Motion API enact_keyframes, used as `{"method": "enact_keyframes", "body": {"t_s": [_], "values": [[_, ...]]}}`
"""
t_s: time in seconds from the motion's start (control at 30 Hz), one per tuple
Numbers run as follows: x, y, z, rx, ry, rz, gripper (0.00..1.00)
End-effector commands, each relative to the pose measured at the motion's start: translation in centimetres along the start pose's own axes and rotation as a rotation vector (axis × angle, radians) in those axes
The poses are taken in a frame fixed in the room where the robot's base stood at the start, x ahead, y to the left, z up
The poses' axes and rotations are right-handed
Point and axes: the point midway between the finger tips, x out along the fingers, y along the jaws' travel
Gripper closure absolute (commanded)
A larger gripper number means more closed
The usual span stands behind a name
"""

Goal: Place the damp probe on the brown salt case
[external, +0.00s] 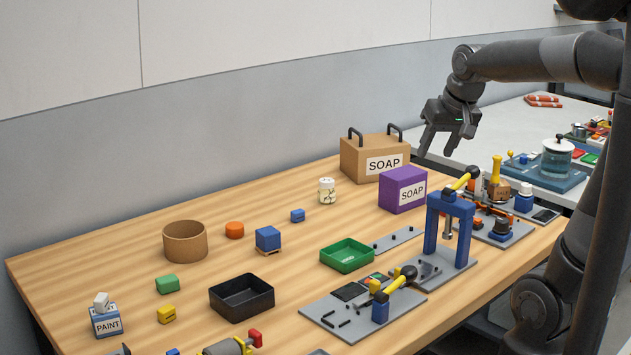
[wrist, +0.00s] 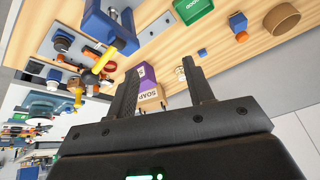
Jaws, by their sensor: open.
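I cannot tell for sure which thing is the damp probe; a small yellow block-like item (external: 167,314) lies at the front left. My gripper (external: 437,150) is open and empty, in the air to the right of the brown case and above the table. Its two fingers also show in the wrist view (wrist: 163,67).
A purple SOAP box (external: 402,190) stands before the brown case. A blue press frame (external: 449,228) rises on the right. A green tray (external: 347,256), black tray (external: 241,298), round brown tub (external: 185,242) and white jar (external: 327,190) stand around.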

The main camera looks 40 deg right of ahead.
Motion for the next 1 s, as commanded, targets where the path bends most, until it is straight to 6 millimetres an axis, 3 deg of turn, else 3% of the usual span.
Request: {"method": "enact_keyframes", "body": {"t_s": [0.03,0.2,0.4,0.57,1.0], "values": [[-0.7,-1.2,2.3,-0.059,0.008,-0.019,0.52],[-1.5,-3.5,8.8,-0.232,0.025,-0.06,0.52],[-1.5,-4.4,13.5,-0.359,0.039,-0.08,0.52],[-1.4,-4.5,14.6,-0.389,0.042,-0.083,0.52],[-1.4,-4.5,14.5,-0.387,0.042,-0.083,0.52]]}}
